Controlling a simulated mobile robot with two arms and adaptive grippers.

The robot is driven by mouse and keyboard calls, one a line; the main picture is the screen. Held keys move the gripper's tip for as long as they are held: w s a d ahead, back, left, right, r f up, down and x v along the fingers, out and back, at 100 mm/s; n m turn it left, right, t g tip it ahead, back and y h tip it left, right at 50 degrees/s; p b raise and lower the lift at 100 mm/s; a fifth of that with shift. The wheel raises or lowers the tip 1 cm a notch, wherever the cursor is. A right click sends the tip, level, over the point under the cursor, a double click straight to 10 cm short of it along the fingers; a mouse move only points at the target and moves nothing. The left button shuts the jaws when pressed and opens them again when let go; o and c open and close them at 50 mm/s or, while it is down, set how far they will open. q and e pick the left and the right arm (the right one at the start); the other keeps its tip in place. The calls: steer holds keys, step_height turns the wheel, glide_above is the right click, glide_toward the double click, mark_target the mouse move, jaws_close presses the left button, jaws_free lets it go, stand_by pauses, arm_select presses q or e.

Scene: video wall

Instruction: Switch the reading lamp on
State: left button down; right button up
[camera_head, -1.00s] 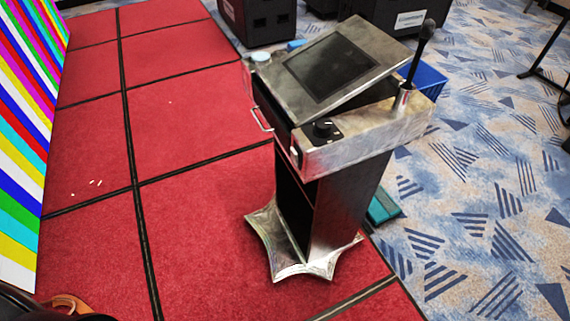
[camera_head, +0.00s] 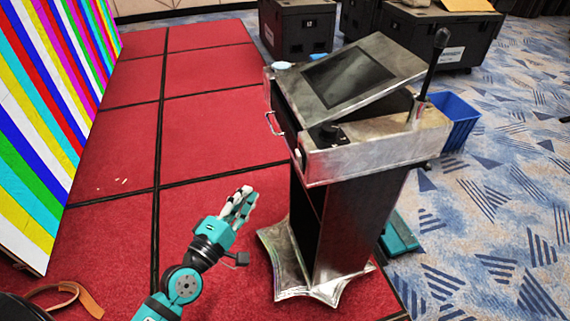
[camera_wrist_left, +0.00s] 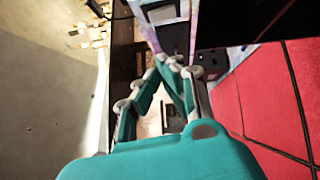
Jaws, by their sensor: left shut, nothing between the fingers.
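A metal lectern (camera_head: 385,140) stands on the red platform. A black stalk with a bulbous head (camera_head: 435,62) rises from its right side; I cannot tell whether this is the reading lamp or a microphone, and no light shows on it. A dark round knob (camera_head: 327,133) sits on the lectern's near ledge, and a small white piece (camera_head: 299,154) is on its left edge. My left gripper (camera_head: 243,194) is shut and empty, left of the lectern and apart from it. Its closed fingers also show in the left wrist view (camera_wrist_left: 168,68). My right gripper is out of view.
The red platform (camera_head: 205,125) is open left of the lectern. A striped video wall (camera_head: 45,120) stands at the left. A blue bin (camera_head: 458,120) is behind the lectern, black cases (camera_head: 297,28) stand at the back, and a brown strap (camera_head: 75,292) lies at lower left.

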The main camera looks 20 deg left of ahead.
mark_target(299, 159)
arm_select(q)
steer(key=d+p+x, duration=0.2)
steer(key=p+x, duration=0.2)
steer(key=x, duration=0.9)
steer(key=shift+s+d, duration=0.3)
steer(key=shift+d, duration=0.1)
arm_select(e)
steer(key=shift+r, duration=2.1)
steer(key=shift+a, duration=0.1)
arm_select(q)
steer(key=shift+a+r, duration=0.1)
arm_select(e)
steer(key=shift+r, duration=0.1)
